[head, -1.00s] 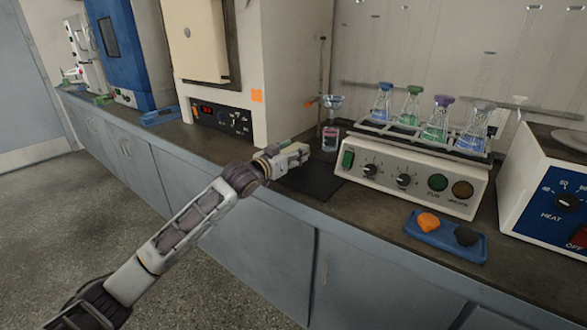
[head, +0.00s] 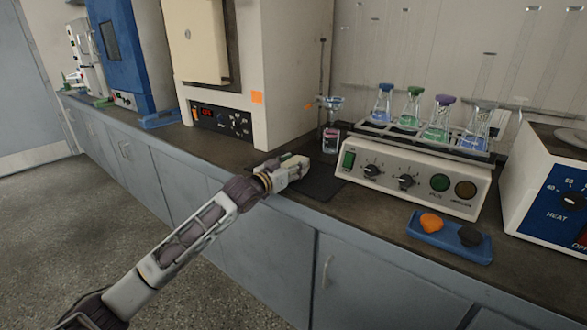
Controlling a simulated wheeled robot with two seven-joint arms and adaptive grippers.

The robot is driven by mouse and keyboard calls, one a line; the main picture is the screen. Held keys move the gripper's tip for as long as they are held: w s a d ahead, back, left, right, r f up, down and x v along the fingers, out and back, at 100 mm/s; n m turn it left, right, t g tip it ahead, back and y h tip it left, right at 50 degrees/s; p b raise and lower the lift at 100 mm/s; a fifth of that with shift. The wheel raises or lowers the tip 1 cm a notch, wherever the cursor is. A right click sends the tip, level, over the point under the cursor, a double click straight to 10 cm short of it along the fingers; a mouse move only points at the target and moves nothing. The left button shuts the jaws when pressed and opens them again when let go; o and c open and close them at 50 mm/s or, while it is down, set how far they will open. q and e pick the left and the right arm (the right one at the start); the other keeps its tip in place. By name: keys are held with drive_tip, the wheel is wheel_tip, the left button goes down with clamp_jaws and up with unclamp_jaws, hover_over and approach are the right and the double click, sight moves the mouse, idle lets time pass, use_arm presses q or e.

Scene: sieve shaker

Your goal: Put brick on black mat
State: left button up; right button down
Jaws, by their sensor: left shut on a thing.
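The black mat (head: 321,185) lies flat on the dark counter, left of the shaker with the flasks. My left gripper (head: 297,165) is over the left part of the mat, low above it. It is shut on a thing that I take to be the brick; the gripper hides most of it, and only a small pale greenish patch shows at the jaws. I cannot tell whether it touches the mat. My right gripper is out of view.
The shaker (head: 405,183) stands right of the mat, carrying several stoppered flasks. A small glass vessel (head: 331,139) stands behind the mat. A blue tray (head: 450,243) with orange and black lumps lies front right. An oven (head: 285,75) stands behind on the left.

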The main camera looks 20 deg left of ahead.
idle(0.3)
use_arm(q)
drive_tip(key=o, duration=1.3)
drive_tip(key=shift+c, duration=0.2)
